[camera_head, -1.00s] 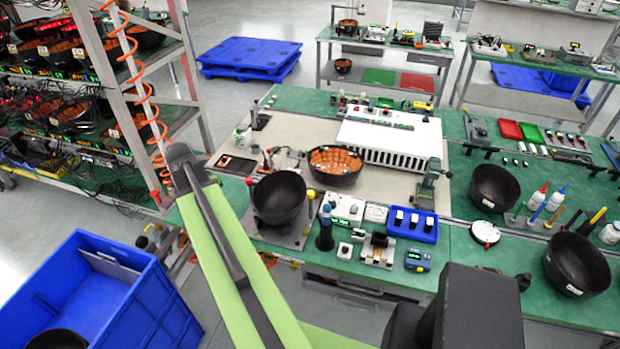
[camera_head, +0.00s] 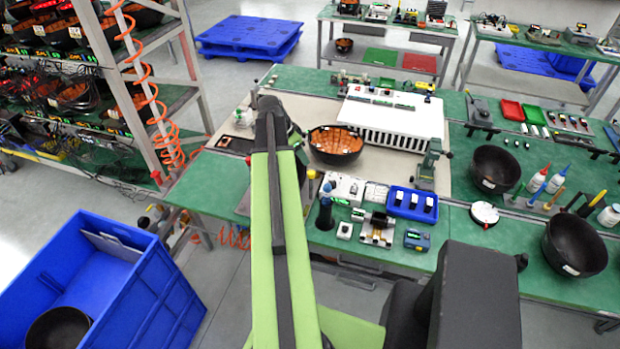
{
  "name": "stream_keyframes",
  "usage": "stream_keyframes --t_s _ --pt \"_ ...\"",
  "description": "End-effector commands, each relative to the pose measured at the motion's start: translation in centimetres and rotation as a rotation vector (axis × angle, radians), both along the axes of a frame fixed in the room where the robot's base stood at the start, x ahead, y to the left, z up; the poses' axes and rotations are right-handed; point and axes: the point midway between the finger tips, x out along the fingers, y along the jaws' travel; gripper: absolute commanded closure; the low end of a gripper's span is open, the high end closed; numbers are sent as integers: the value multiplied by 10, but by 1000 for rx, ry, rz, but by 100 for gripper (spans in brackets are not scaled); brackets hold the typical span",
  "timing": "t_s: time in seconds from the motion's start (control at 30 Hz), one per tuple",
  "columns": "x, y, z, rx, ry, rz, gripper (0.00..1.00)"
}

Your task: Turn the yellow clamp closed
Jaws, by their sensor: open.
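A small yellow part (camera_head: 311,174), which looks like the clamp's knob, shows just right of my green arm, at the edge of the fixture on the green workbench. It is too small to tell which way the clamp is turned. The fixture's grey base plate (camera_head: 243,204) shows only in part to the left of the arm. The black bowl on that fixture is mostly or wholly hidden behind the arm. My gripper is not visible; the arm's far end and its dark joint block the view there, so its distance from the clamp cannot be told.
A black bowl with orange contents (camera_head: 335,143) stands behind the fixture. A white finned box (camera_head: 390,122), a blue tray (camera_head: 412,205) and small devices crowd the bench to the right. A blue bin (camera_head: 140,292) stands on the floor at left, near a rack (camera_head: 182,60).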

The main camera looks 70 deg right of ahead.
Motion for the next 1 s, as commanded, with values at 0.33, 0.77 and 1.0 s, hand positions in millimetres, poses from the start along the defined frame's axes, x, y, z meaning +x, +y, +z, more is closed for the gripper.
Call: stream_keyframes --t_s 0.33,0.77,1.0 --pt "-18 -26 -86 1 1 0 52" --pt "-26 -36 -105 0 0 0 52" --pt "-26 -36 -105 0 0 0 76"
